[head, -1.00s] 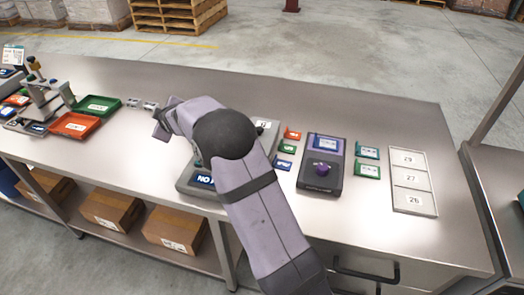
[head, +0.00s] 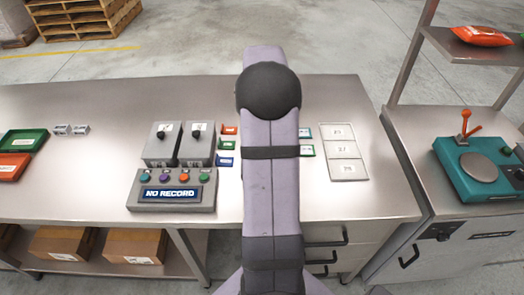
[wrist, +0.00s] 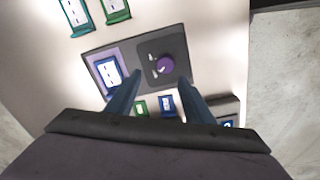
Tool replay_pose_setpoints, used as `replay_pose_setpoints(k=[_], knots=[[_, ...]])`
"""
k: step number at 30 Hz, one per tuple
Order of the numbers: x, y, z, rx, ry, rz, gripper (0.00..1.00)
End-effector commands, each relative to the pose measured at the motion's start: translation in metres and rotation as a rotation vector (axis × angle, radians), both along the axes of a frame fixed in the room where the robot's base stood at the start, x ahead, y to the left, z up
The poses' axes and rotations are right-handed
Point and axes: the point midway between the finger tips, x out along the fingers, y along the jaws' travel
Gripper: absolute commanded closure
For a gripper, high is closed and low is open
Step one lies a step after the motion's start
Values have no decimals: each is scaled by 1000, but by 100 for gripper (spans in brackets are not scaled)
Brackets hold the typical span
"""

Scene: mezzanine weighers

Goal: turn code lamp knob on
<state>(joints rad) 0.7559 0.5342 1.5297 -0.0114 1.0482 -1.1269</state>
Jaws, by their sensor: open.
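In the wrist view, a dark panel (wrist: 177,50) carries a round purple knob (wrist: 165,65) with small pale marks beside it, too small to read. A card with a blue frame (wrist: 108,72) lies on the lighter part of the same device. My gripper (wrist: 159,82) is open and empty. Its two blue-grey fingers straddle the area just below the knob in the picture, apparently above the device; I cannot tell the height. In the head view, my arm hides this device and my gripper.
Grey boxes with black knobs, one left (head: 162,145) and one right (head: 197,145), stand behind a "NO RECORD" display unit (head: 172,192). Small coloured cards lie near the hidden device. A numbered tray (head: 343,155) is to the right. A teal scale (head: 480,170) stands on another bench.

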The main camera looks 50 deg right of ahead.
Motion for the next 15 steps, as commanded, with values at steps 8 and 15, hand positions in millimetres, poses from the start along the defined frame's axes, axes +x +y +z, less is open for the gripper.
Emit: replay_pose_setpoints(k=[8,15], knots=[[-10,4,-2,31,17,17,52],[-11,5,-23,31,18,17,52]])
